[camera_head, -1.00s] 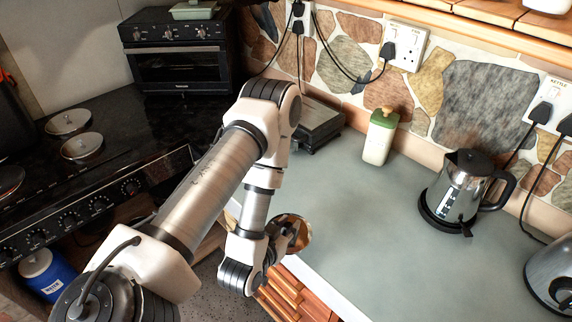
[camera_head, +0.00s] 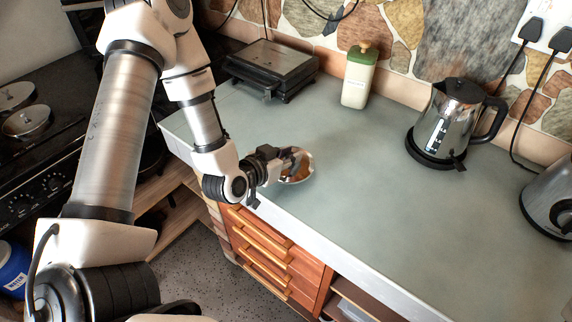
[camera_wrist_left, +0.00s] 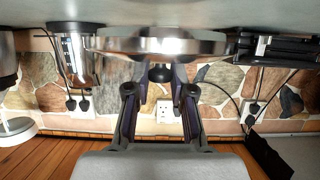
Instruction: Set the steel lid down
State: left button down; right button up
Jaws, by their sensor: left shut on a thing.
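The steel lid (camera_head: 304,174) is a small shiny round disc at the front left edge of the grey-green counter (camera_head: 350,170). My left gripper (camera_head: 288,163) is shut on its dark knob. In the left wrist view, which is upside down, the lid (camera_wrist_left: 130,45) shows edge-on past the fingers (camera_wrist_left: 160,82), with the knob (camera_wrist_left: 160,73) between them. The lid is close to the counter top, but I cannot tell whether it touches. My right gripper is in neither view.
A black sandwich press (camera_head: 270,68) and a green-topped jar (camera_head: 358,78) stand at the back. A kettle (camera_head: 452,125) and a metal appliance (camera_head: 552,195) are at the right. Other lids (camera_head: 28,121) lie on the hob at the left. The counter's middle is clear.

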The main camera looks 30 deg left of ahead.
pick_arm(q)
jog(key=w+a+p, duration=0.1)
jog(key=w+a, duration=0.2)
jog(key=shift+r, duration=0.15)
notch_tip(320, 180, down, 3)
jog(key=shift+s+f+p, duration=0.1)
jog(key=shift+p, duration=0.2)
jog(key=shift+f, duration=0.35)
jog(key=shift+d, duration=0.1)
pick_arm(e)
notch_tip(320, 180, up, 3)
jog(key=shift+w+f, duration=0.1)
pick_arm(q)
jog(key=shift+f, duration=0.1)
jog(key=c, duration=1)
grip_release()
